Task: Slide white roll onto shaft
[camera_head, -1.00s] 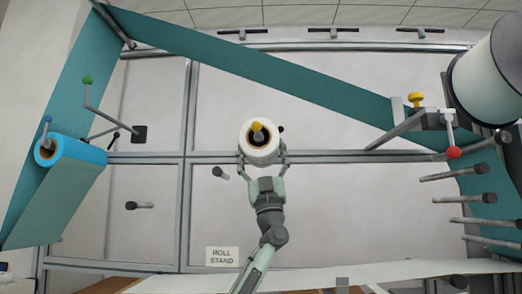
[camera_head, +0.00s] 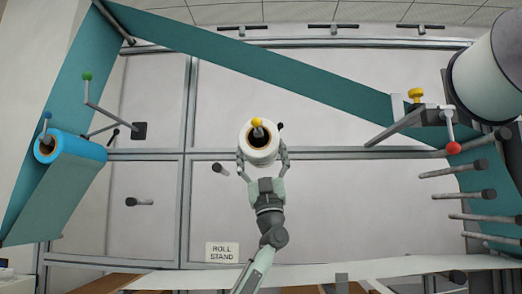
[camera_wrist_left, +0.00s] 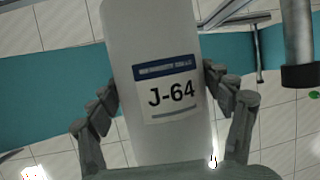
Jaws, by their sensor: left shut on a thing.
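The white roll (camera_head: 259,155) is near the middle of the head view, with its brown core facing me. A dark shaft end (camera_head: 258,134) shows inside the core opening, below a yellow knob (camera_head: 257,122). How far the shaft reaches into the roll is hidden. My left gripper (camera_head: 263,164) is shut on the white roll from below, one finger on each side. In the left wrist view, the white roll (camera_wrist_left: 158,60) carries a label reading J-64 and stands between the fingers (camera_wrist_left: 165,108). My right gripper is not in view.
A blue roll (camera_head: 80,148) with a teal web is on the left. A teal band (camera_head: 270,68) runs across above. A grey peg (camera_head: 220,169) sticks out left of my gripper. Several grey rollers (camera_head: 455,171) and a large white roll (camera_head: 490,75) are on the right.

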